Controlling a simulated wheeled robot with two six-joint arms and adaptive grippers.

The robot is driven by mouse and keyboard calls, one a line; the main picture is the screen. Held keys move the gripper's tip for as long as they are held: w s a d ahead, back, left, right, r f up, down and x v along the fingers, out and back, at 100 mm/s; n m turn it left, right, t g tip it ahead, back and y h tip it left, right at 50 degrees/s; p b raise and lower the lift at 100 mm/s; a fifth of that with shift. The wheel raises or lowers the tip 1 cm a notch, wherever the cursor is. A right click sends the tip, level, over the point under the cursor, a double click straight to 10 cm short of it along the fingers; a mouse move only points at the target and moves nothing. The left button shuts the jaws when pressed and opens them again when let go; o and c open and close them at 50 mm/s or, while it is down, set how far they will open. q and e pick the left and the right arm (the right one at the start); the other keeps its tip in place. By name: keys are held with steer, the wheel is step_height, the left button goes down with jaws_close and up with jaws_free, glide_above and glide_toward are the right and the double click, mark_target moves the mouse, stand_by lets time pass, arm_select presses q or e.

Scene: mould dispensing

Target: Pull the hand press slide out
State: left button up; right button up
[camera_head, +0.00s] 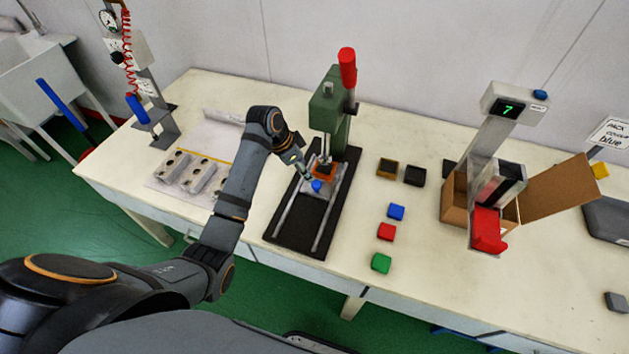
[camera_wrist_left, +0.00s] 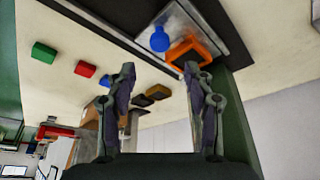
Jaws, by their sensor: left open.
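The hand press has a green column (camera_head: 330,100), a red-tipped lever (camera_head: 347,68) and a black base (camera_head: 292,219) with two rails. Its slide is a grey plate with a blue knob (camera_head: 317,186) at the front; the plate also shows in the left wrist view (camera_wrist_left: 184,27). An orange mould piece (camera_head: 324,170) sits on the slide beneath the press head. My left gripper (camera_head: 305,175) is close to the knob, at the slide. In the left wrist view it is open (camera_wrist_left: 160,72), with the blue knob (camera_wrist_left: 160,39) beyond the fingertips and nothing visibly held. My right gripper is not in view.
Blue (camera_head: 396,212), red (camera_head: 386,232) and green (camera_head: 381,263) blocks lie right of the press, with two darker pieces behind. Grey moulds (camera_head: 197,175) lie to the left. A cardboard box (camera_head: 455,197) stands further right. The front rail section is clear.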

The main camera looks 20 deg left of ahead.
mark_target(316, 183)
arm_select(q)
steer(key=x, duration=0.9)
steer(key=shift+f+p, duration=0.2)
steer(key=shift+p, duration=0.1)
steer(key=shift+c, duration=0.3)
jaws_close()
